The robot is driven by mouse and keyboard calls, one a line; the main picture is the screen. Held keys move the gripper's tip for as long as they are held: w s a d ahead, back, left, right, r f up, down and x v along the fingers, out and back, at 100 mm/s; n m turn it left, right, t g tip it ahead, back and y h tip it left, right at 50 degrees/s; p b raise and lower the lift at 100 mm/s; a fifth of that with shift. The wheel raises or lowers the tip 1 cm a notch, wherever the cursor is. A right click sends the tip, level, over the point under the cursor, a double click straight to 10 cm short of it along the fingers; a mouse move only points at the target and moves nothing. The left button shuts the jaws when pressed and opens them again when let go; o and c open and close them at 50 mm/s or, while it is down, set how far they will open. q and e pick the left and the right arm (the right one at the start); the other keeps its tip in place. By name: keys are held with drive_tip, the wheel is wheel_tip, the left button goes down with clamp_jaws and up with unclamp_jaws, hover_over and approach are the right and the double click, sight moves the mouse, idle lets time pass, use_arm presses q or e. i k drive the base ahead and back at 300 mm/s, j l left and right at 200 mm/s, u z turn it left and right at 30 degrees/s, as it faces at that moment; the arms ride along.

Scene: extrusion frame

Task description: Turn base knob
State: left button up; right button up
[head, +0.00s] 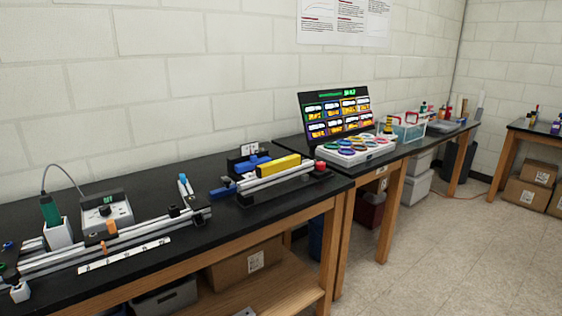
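No part marked as the base knob can be made out for certain. An aluminium extrusion assembly (278,180) with a yellow block (278,170), blue parts (250,163) and a small red part (320,165) sits near the right end of the nearer black bench. A longer rail assembly (100,246) lies along the front left of that bench, with small black and orange fittings on it. Small details on both are too fine to tell. Neither of my grippers shows in the head view.
The black bench (150,185) runs along the wall. A grey meter box (106,212) and a white-and-green holder (56,225) stand behind the long rail. A second bench holds a display board (335,113) and a tray of coloured discs (355,149). Floor (430,255) is clear at right.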

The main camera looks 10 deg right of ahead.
sight(320, 166)
drive_tip(key=i+l+u, duration=0.15)
drive_tip(key=l+u, duration=1.05)
drive_tip(key=l, duration=0.6)
drive_tip(key=l+u, duration=0.1)
drive_tip(key=l, duration=0.9)
